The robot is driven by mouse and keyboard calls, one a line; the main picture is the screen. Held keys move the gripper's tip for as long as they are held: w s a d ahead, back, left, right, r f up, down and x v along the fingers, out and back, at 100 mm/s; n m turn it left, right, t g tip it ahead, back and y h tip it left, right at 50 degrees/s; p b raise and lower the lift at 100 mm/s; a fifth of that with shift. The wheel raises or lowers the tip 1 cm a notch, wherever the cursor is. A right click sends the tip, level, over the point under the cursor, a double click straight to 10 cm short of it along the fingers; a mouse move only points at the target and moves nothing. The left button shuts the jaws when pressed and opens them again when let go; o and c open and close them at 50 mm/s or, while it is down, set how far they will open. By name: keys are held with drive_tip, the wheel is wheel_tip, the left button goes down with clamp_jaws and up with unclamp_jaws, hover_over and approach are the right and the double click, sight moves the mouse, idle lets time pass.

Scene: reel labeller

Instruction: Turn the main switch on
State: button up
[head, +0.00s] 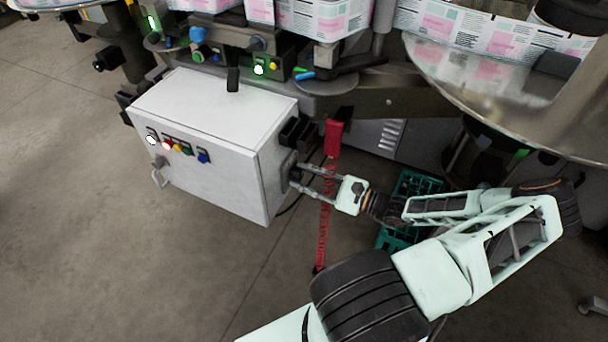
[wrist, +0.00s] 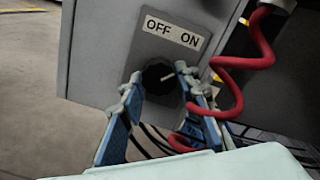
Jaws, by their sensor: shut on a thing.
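The main switch is a round black knob (wrist: 159,78) on a grey plate on the side of the cabinet. A white label (wrist: 173,33) above it reads OFF on the left and ON on the right. A pale mark on the knob points right and slightly up. My gripper (wrist: 160,88) has one finger on each side of the knob and is shut on it. In the head view my gripper (head: 302,179) reaches the right side of the white cabinet (head: 203,120); the knob itself is hidden there.
A red coiled cord (head: 325,225) hangs close beside my gripper and also shows at the right in the wrist view (wrist: 240,75). A green crate (head: 410,190) stands on the floor behind my arm. Label reels hang above. The floor at left is clear.

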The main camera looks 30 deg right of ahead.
idle(0.4)
drive_tip(key=o, duration=1.2)
drive_tip(key=shift+c, duration=0.2)
drive_tip(key=v, duration=1.2)
drive_tip(key=shift+f, duration=0.1)
